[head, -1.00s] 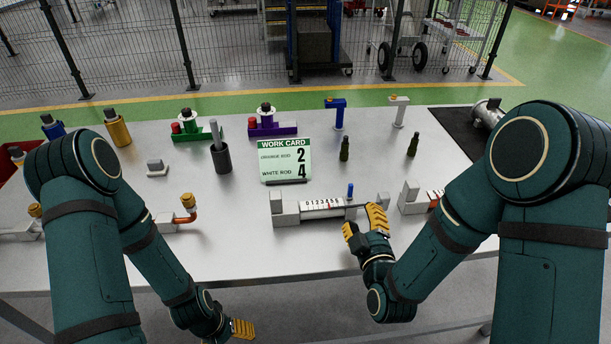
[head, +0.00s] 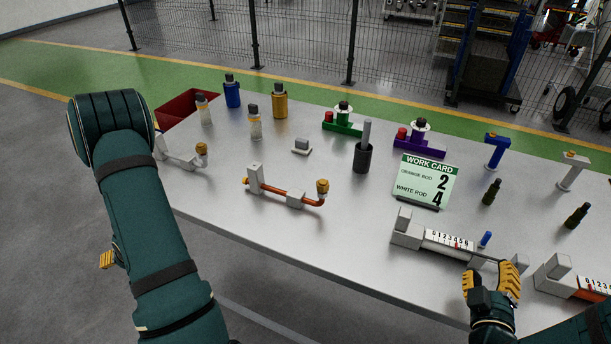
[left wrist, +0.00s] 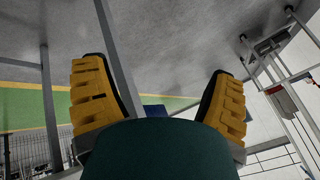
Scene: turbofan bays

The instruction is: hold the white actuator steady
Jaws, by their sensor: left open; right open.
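The white actuator (head: 447,241) lies near the table's front edge at the right of the head view. It has a grey block at its left, a numbered white scale with a red mark, and a thin rod at its right end. My right gripper (head: 491,279) is open, with its yellow fingers around or beside the rod's end; I cannot tell whether they touch it. My left gripper (head: 106,259) is mostly hidden behind its arm, off the table's left side. The left wrist view shows its fingers (left wrist: 162,105) apart and empty.
A work card (head: 426,180) reads orange rod 2, white rod 4. A second actuator with an orange mark (head: 590,287) lies at the right edge. An orange pipe piece (head: 272,192), a dark cup (head: 363,158) and several bottles stand on the table (head: 222,205). A red bin (head: 180,108) is at the back left.

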